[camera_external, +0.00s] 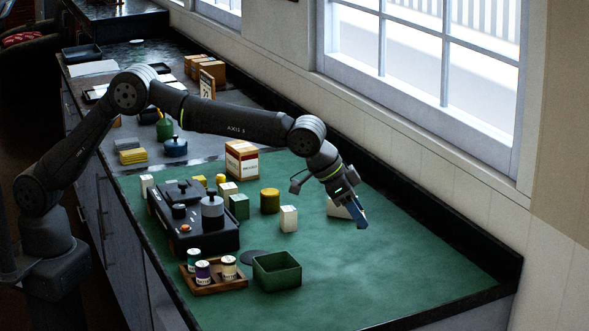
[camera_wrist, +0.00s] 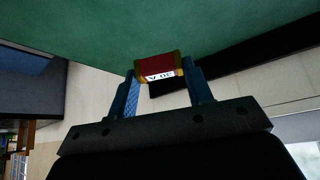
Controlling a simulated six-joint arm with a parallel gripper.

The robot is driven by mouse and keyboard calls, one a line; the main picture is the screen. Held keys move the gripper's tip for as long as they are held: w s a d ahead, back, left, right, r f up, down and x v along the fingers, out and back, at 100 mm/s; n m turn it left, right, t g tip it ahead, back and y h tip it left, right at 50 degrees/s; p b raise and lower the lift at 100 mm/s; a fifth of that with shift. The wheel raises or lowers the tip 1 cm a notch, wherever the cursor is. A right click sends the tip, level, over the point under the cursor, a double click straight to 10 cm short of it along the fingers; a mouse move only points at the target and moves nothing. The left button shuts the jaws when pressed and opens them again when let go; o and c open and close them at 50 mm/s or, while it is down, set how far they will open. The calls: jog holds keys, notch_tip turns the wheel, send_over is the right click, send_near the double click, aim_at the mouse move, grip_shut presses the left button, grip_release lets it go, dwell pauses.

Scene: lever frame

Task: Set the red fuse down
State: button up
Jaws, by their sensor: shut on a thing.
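The red fuse (camera_wrist: 157,63) shows in the wrist view, a small red block with gold-coloured ends and a white label reading "30 A". My gripper (camera_wrist: 160,80) is shut on it, with a blue finger at each end. In the external view my gripper (camera_external: 359,216) points down over the right part of the green mat (camera_external: 400,262), close to its surface. The fuse cannot be made out there. I cannot tell whether it touches the mat.
A white piece (camera_external: 337,208) stands beside my gripper. The black lever frame (camera_external: 205,238) is farther left. The front right of the mat is clear.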

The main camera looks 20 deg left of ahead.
jog(key=n+t+y, duration=0.1)
jog(key=n+t, duration=0.1)
jog(key=n, duration=0.2)
send_over(313, 186)
jog(key=s+a, duration=0.1)
jog(key=s, duration=0.1)
notch_tip(313, 186, down, 6)
jog(key=shift+s+a+r, duration=0.1)
jog(key=shift+s, duration=0.05)
jog(key=shift+w+a+f, duration=0.15)
jog(key=shift+w+f, duration=0.2)
jog(key=shift+w, duration=0.05)
jog(key=shift+f, duration=1.95)
jog(key=shift+f, duration=0.1)
jog(key=o, duration=0.9)
jog(key=shift+o, duration=0.2)
